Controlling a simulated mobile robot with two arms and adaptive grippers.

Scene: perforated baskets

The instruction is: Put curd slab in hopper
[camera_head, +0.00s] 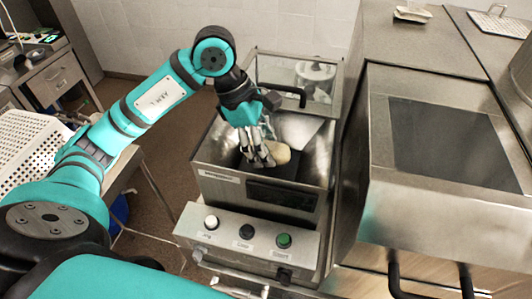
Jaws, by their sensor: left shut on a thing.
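My left gripper (262,157) reaches down into the open top of the steel hopper (222,153) in the middle of the view. It is shut on a pale curd slab (275,153), which shows as a small rounded piece beside the fingers. The slab is inside the hopper's rim, above a dark surface. Whether it touches that surface, I cannot tell. The fingers hide part of the slab. My right gripper is not in view.
The hopper's clear-windowed lid (315,77) stands raised behind it. A panel (250,243) with several buttons is at the front. A white perforated basket (25,145) is at the left. A steel machine (440,195) stands close on the right.

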